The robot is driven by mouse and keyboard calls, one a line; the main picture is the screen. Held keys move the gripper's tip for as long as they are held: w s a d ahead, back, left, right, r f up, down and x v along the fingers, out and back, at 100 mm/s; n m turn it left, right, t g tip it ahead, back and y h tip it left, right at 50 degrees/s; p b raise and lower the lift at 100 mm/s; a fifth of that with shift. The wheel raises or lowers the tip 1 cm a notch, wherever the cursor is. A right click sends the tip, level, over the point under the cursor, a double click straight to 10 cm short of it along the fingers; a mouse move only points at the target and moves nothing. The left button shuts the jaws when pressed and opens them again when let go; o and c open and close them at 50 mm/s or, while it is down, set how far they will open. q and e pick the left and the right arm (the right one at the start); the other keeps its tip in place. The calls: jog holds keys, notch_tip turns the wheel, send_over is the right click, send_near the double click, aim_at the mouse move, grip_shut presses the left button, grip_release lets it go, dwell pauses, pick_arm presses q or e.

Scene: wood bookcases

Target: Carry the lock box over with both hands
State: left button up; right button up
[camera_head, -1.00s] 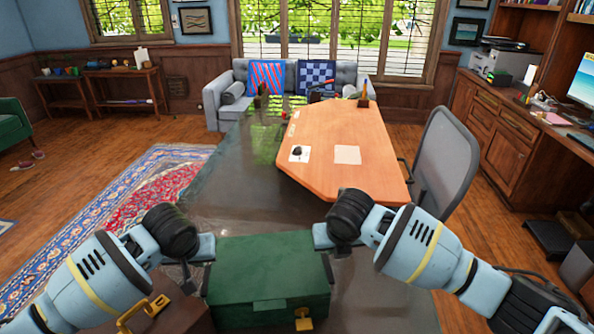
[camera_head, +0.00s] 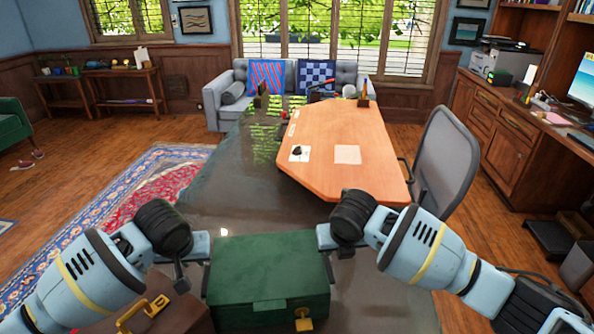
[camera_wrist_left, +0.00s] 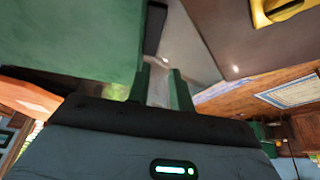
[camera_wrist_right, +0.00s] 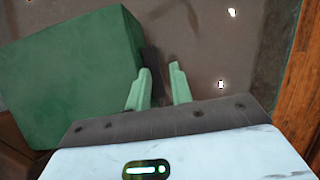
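The lock box (camera_head: 268,265) is a green box with a brass padlock (camera_head: 304,319) on its front, on the near end of the dark glossy desktop. My left gripper (camera_head: 204,270) is at its left side and my right gripper (camera_head: 330,268) at its right side. In the left wrist view, the fingers (camera_wrist_left: 159,70) are apart beside the green wall (camera_wrist_left: 70,40), near a dark side handle (camera_wrist_left: 154,28). In the right wrist view, the fingers (camera_wrist_right: 159,68) are apart, with a dark handle (camera_wrist_right: 150,60) close to the left fingertip. Neither gripper is closed on the box.
A brown case (camera_head: 165,310) with a brass clasp is just left of the lock box. The dark desktop (camera_head: 235,200) is clear beyond it. An orange wooden top (camera_head: 340,165) holds papers, and a grey chair (camera_head: 446,160) stands at its right.

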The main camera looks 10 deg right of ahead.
pick_arm(q)
jog(key=v, duration=1)
jog(key=shift+r, duration=0.2)
pick_arm(e)
jog(key=shift+r, duration=0.1)
jog(key=v, duration=1.2)
pick_arm(q)
jog(key=shift+f, duration=0.1)
